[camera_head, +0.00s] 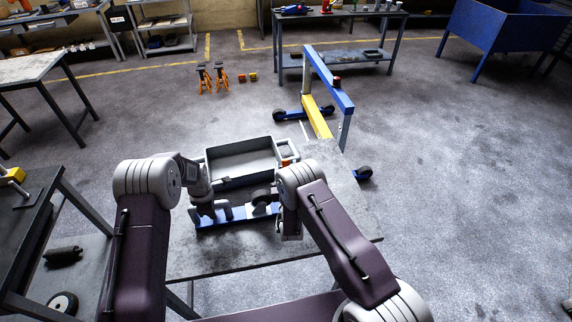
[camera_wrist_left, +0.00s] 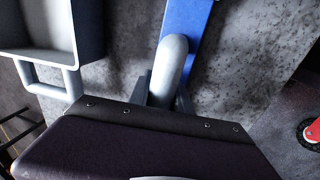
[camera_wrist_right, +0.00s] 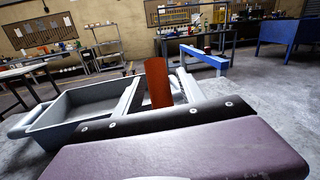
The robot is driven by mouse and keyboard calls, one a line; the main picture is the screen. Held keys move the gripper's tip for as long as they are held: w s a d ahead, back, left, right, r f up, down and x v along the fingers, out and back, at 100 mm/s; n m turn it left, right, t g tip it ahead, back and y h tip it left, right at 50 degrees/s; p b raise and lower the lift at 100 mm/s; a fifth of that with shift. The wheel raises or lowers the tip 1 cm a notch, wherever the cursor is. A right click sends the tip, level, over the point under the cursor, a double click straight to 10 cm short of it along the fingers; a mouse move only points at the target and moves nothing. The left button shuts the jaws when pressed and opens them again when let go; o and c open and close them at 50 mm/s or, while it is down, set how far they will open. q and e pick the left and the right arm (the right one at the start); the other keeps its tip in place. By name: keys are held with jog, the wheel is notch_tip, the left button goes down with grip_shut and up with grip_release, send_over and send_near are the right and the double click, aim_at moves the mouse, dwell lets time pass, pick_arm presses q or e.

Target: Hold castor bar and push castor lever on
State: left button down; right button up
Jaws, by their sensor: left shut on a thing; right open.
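The blue castor bar (camera_head: 237,217) lies on the grey bench, in front of the grey tray. In the left wrist view the blue bar (camera_wrist_left: 190,28) runs up from a rounded grey upright (camera_wrist_left: 172,62). My left gripper (camera_head: 208,212) is shut on this upright, with a finger on each side (camera_wrist_left: 163,95). A dark castor wheel (camera_head: 262,197) shows beside the bar. My right gripper (camera_wrist_right: 158,98) is open, with an orange-red flat piece (camera_wrist_right: 157,80), perhaps the castor lever, between its fingers.
The grey tray (camera_head: 212,180) stands behind the bar on the bench (camera_head: 345,215). A blue and yellow frame (camera_head: 328,82) with wheels stands on the floor beyond. Orange jack stands (camera_head: 205,78) are farther back. The floor at right is clear.

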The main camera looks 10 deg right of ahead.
jog(key=shift+w+d, duration=0.15)
jog(key=shift+w, duration=0.8)
grip_shut()
dwell(0.7)
